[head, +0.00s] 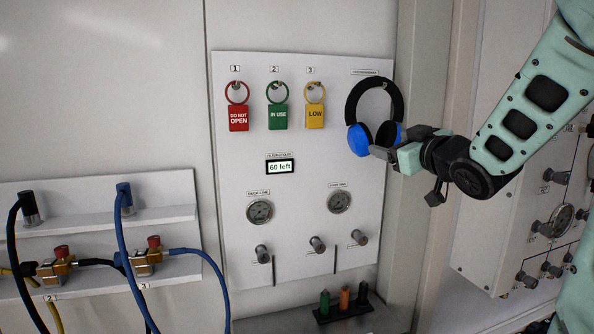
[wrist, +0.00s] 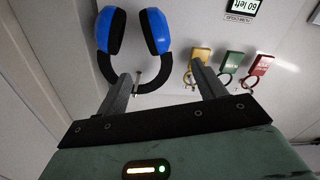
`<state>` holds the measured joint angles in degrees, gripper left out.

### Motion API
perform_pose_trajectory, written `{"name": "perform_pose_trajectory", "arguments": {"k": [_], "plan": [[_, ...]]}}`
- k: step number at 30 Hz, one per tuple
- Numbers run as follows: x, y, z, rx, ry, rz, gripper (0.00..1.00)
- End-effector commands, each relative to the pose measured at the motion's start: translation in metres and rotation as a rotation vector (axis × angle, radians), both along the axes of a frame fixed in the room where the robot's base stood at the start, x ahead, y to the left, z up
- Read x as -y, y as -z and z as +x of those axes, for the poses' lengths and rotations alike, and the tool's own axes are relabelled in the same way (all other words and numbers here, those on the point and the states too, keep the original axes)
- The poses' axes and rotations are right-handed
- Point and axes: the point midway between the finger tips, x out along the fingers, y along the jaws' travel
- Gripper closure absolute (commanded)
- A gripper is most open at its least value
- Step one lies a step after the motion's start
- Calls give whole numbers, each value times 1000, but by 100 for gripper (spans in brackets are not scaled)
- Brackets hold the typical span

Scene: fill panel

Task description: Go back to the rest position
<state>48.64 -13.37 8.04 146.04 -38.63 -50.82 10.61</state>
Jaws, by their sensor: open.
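My gripper (head: 385,154) is at the right part of the white panel, in front of the lower part of the headphones. It is open. In the wrist view my gripper (wrist: 165,80) has its two fingers wide apart with nothing held between them. The headphones (head: 374,84) have a black band and blue ear cups. They hang at the panel's upper right, and the gripper partly covers the right cup. In the wrist view the headphones (wrist: 152,30) appear upside down, just beyond the left finger. I cannot tell whether the finger touches them.
The panel (head: 230,180) bears a red tag (head: 238,119), a green tag (head: 278,117) and a yellow tag (head: 315,115) on hooks, with gauges and knobs below. Hoses and valves (head: 140,262) are at the left. A control box (head: 480,235) stands at the right, near my arm.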

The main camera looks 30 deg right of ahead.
Motion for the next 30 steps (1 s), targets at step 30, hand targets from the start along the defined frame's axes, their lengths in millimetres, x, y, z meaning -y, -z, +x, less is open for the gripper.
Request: {"name": "perform_pose_trajectory", "arguments": {"k": [30], "plan": [[-325,303,-92,-1199,-376,75,31]]}}
